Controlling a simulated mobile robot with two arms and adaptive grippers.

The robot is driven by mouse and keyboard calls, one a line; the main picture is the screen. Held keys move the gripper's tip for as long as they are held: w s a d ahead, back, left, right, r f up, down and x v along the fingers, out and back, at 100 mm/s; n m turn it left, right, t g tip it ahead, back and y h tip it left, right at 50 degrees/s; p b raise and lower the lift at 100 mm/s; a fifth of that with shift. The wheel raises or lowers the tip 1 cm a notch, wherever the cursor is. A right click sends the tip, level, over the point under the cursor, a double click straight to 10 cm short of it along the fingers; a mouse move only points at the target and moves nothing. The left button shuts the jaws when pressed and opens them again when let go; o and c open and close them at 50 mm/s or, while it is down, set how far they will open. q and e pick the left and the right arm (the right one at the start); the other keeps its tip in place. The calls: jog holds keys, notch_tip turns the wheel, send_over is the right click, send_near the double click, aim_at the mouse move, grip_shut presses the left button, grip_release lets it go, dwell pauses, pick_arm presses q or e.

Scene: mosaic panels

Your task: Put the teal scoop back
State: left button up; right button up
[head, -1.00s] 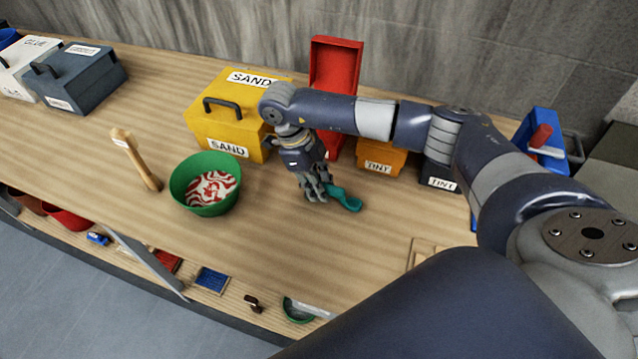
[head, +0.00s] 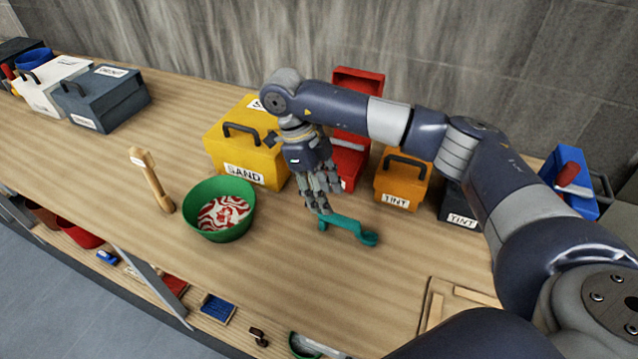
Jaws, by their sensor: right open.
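The teal scoop (head: 352,228) lies on the wooden bench top in the head view, right of the green bowl. Its round end points right. My right gripper (head: 321,211) reaches down at the scoop's left end, fingers pointing down and open. The fingers hide part of that end, and I cannot tell whether they touch it. My left gripper is out of view.
The green bowl (head: 190,222) holds red and white swirled material. Behind stand the yellow SAND box (head: 218,150), an open red box (head: 350,158), an orange TINT box (head: 390,187) and a dark TINT box (head: 455,210).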

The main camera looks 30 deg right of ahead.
jog(key=shift+v, duration=2.2)
